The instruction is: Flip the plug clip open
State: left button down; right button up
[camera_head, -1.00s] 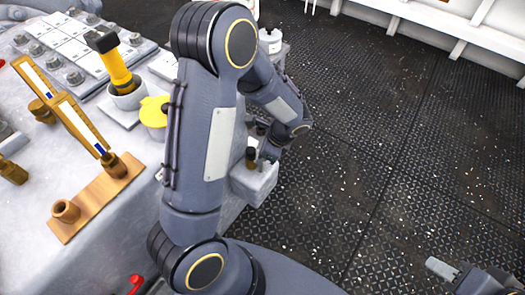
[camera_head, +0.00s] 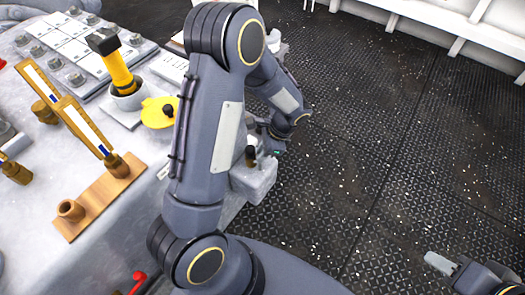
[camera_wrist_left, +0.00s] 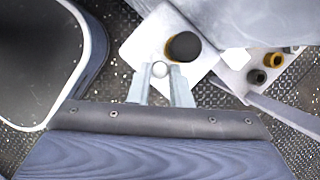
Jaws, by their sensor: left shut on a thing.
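A pale block (camera_head: 255,182) sticks out from the table's right side. A dark plug with a brown lower part (camera_head: 250,157) stands on it. In the left wrist view the plug's dark round top (camera_wrist_left: 183,46) sits on a white plate (camera_wrist_left: 145,45). My left gripper (camera_wrist_left: 160,84) is beside the plug, its two metal fingers shut on a small round silver piece (camera_wrist_left: 160,69), perhaps the end of the clip. The rest of the clip cannot be made out. In the head view my left arm partly hides this gripper (camera_head: 271,148). My right gripper (camera_head: 440,264) is at the lower right, away from the table; its finger gap is unclear.
The table holds a yellow-handled tool in a cup (camera_head: 122,75), a yellow lid (camera_head: 160,112) and a wooden stand (camera_head: 98,195). In the left wrist view, brown and yellow sockets (camera_wrist_left: 265,67) lie to the right. The deck (camera_head: 400,150) on the right is clear.

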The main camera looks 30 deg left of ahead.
pick_arm(q)
jog(key=c, duration=1.3)
grip_release()
jog(key=shift+c, duration=0.2)
jog(key=shift+r, duration=0.1)
jog(key=p+v, duration=0.2)
jog(key=v, duration=0.5)
jog(key=shift+d+r, duration=0.2)
jog(key=shift+r, duration=0.05)
jog(key=shift+w, duration=0.15)
